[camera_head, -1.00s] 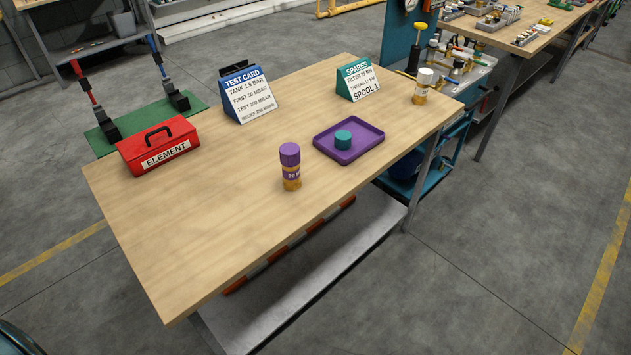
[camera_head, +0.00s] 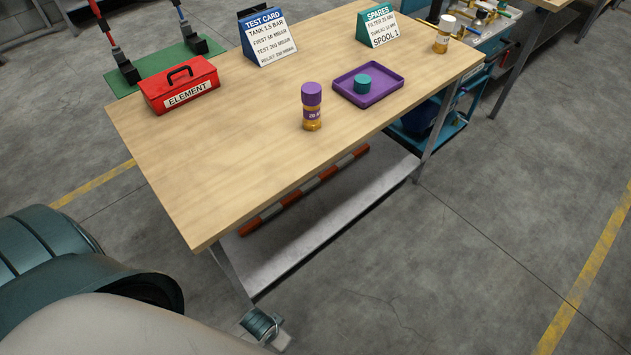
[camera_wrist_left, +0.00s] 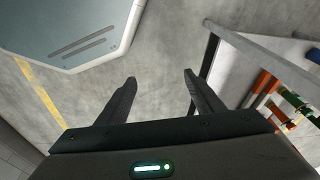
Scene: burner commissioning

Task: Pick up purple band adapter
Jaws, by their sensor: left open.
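The purple band adapter (camera_head: 312,107) stands upright on the wooden workbench (camera_head: 220,150), near its front edge. It has a purple cap, an amber body and a purple label band. In the head view my left arm comes in at the lower left, but its gripper is outside that picture. In the left wrist view my left gripper (camera_wrist_left: 160,90) is open and empty, with floor behind its fingers. The adapter does not show in the wrist view. My right gripper is in neither view.
A purple tray (camera_head: 340,92) holding a teal cylinder (camera_head: 362,84) is right of the adapter. A red ELEMENT box (camera_head: 180,84), a blue TEST CARD sign (camera_head: 268,36), a teal SPARES sign (camera_head: 378,26) and a white-capped amber bottle (camera_head: 443,36) stand on the bench. The bench's front left is clear.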

